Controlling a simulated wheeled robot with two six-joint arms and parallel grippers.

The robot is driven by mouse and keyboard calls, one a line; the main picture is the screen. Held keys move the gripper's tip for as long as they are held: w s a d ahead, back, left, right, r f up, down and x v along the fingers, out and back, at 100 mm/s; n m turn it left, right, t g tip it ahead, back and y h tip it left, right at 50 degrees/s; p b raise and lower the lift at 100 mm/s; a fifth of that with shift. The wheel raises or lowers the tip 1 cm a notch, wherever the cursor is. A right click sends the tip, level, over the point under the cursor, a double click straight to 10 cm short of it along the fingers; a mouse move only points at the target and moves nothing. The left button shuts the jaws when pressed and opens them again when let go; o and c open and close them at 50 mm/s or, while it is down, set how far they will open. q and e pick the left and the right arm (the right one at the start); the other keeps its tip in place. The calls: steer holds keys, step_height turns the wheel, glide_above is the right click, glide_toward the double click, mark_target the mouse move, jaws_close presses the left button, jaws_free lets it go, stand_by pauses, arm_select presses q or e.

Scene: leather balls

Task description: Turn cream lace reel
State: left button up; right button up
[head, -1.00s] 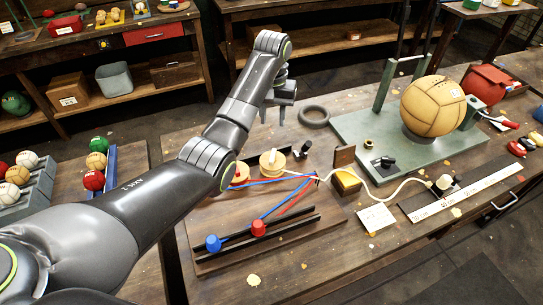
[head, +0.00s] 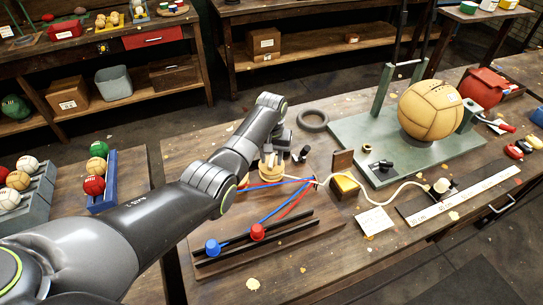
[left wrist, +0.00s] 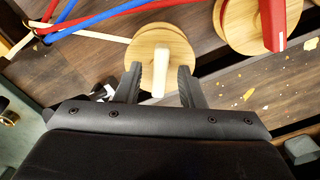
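The cream lace reel (head: 271,172) stands on the wooden lace board and is partly hidden by my left gripper in the head view. In the left wrist view it is a round wooden disc (left wrist: 166,38) with a cream peg handle (left wrist: 159,82). My left gripper (left wrist: 159,72) is open, one finger on each side of the reel's handle, with gaps visible. In the head view my left gripper (head: 273,146) is right above the reel. The cream lace (head: 402,187) runs right across the bench. My right gripper is not in view.
A wooden reel with a red handle (left wrist: 272,22) is beside the cream one. A tan ball (head: 430,108) sits on a green stand. A black ring (head: 313,120) lies behind.

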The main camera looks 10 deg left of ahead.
arm_select(q)
steer(key=shift+c, duration=0.3)
jaws_close()
steer(key=shift+r+m, duration=0.1)
steer(key=shift+m, duration=0.2)
steer(key=shift+m+p, duration=0.65)
steer(key=shift+m, duration=0.35)
steer(key=m+p, duration=0.1)
steer(key=m, duration=0.2)
steer(key=shift+m, duration=0.3)
steer(key=m+p, duration=0.1)
steer(key=m, duration=0.2)
steer(key=shift+m, duration=1.7)
